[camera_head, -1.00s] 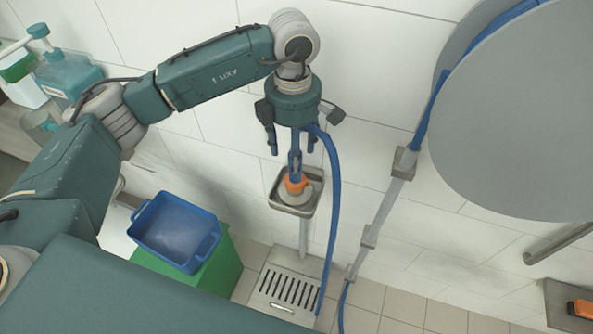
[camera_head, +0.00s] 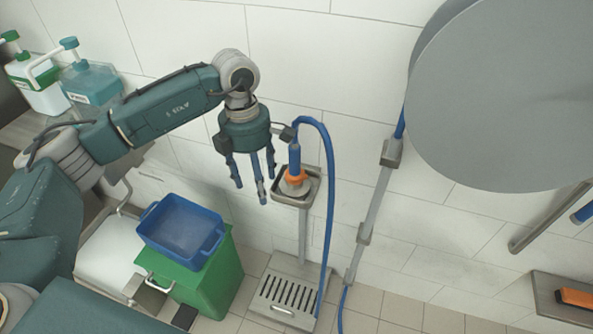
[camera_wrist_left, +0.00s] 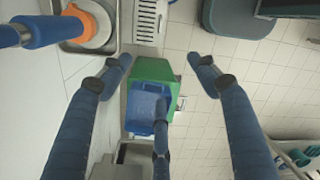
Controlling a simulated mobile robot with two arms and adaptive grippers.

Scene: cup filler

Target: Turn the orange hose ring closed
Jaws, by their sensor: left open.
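The orange hose ring (camera_head: 295,178) sits around the lower end of the upright blue hose (camera_head: 294,158), above a grey-white cup in a small metal tray (camera_head: 309,196) on a post. My left gripper (camera_head: 258,188) hangs to the left of the ring, fingers pointing down, open and empty, apart from the hose. In the left wrist view the ring (camera_wrist_left: 84,22) is at the top left, beside the spread fingers (camera_wrist_left: 160,75). My right gripper is not in view.
A blue tub (camera_head: 181,232) stands on a green bin (camera_head: 222,278) below left. A floor drain (camera_head: 287,291) lies under the post. The blue hose arches up and down on the right. A big grey disc (camera_head: 510,95) and wall pipe (camera_head: 375,205) are further right.

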